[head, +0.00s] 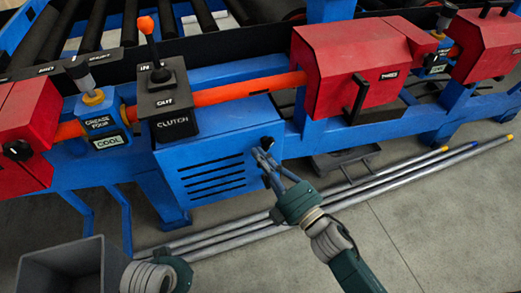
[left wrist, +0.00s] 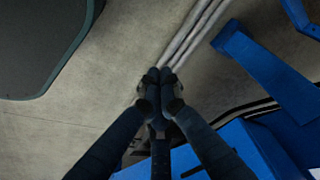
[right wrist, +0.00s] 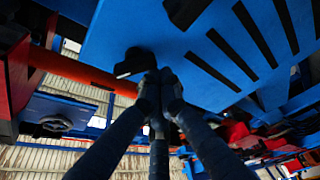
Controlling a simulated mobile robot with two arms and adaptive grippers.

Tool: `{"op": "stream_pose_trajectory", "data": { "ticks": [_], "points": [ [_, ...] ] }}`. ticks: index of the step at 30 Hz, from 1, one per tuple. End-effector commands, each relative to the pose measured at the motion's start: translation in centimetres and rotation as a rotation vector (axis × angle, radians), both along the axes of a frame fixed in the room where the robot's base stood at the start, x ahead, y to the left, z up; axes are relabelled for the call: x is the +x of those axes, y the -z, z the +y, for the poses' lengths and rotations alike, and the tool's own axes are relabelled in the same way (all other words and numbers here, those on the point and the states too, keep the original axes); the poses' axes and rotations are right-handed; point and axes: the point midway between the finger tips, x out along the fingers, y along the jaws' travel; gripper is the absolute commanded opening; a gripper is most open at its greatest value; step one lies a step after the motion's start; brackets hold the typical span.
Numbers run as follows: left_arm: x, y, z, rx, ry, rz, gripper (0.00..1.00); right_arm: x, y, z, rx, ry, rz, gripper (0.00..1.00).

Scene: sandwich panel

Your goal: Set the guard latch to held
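No part in view carries a readable guard latch label. A small black knob (head: 267,142) sits at the upper right of the blue vented box and also shows in the right wrist view (right wrist: 133,63). My right gripper (head: 262,156) is right at this knob, and its fingertips (right wrist: 159,80) look closed together beside it. I cannot tell whether they touch it, and nothing is visibly held. My left gripper (left wrist: 159,80) is shut and empty above the floor. In the head view only part of my left arm shows at the bottom left.
A black CLUTCH box (head: 168,105) with an orange-tipped lever (head: 148,35) stands left of the knob. Red guards (head: 350,65) with black handles flank the orange shaft (head: 250,87). Metal pipes (head: 400,180) lie on the floor. A grey bin (head: 65,265) stands at lower left.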

Motion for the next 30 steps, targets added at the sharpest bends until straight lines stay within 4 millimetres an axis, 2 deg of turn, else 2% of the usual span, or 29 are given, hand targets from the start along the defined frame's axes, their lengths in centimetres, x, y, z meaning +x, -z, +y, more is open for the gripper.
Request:
{"op": "stream_pose_trajectory", "data": {
  "ticks": [21, 30],
  "points": [
    [-0.8, 7.2, 0.0, 0.003, 0.006, 0.041, 0.00, 0.1, 0.4, -0.2, -0.185, 0.001, -0.059, 0.00],
    [-1.4, 9.6, 0.0, 0.004, 0.008, 0.052, 0.00, 0.1, 0.6, -0.3, -0.259, 0.000, -0.084, 0.00]
  ]
}}
